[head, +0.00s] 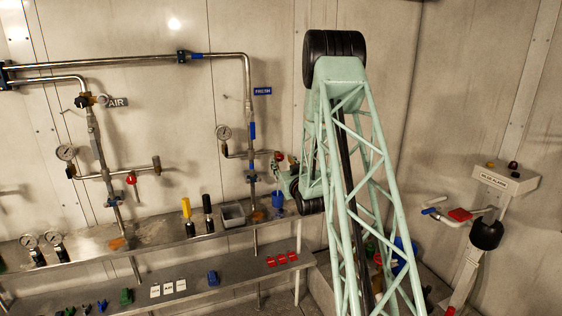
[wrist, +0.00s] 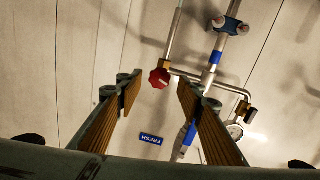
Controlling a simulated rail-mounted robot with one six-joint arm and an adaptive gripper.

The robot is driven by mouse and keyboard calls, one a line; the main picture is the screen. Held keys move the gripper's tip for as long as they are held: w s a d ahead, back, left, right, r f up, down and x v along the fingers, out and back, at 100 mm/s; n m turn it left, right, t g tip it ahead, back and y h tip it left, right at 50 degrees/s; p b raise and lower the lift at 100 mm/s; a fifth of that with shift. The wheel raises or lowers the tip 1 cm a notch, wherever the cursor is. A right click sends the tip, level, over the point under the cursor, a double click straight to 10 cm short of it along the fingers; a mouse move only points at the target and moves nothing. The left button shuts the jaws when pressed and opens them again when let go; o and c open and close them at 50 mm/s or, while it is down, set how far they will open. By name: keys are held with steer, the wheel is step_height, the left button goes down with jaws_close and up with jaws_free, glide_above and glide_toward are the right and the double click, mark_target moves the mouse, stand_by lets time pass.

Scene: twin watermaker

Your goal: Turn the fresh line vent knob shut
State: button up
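The red vent knob (wrist: 160,78) sits on the end of a pipe branch on the fresh line, next to the blue FRESH label (wrist: 151,139). In the head view the knob (head: 279,155) shows just left of my arm, below the FRESH label (head: 262,91). My gripper (wrist: 157,88) is open, with one ribbed finger on each side of the knob in the picture. A clear gap shows between the knob and the left finger; the right finger is closer. I cannot tell whether the knob lies between the tips in depth. In the head view my gripper (head: 285,168) is small and partly hidden.
The fresh line's gauge (head: 223,132) and pipe (head: 247,95) stand left of the knob. The AIR line has another red knob (head: 131,180) further left.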

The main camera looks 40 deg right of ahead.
mark_target(279, 157)
steer(key=shift+x, duration=1.5)
steer(key=shift+c, duration=0.2)
steer(key=c, duration=0.8)
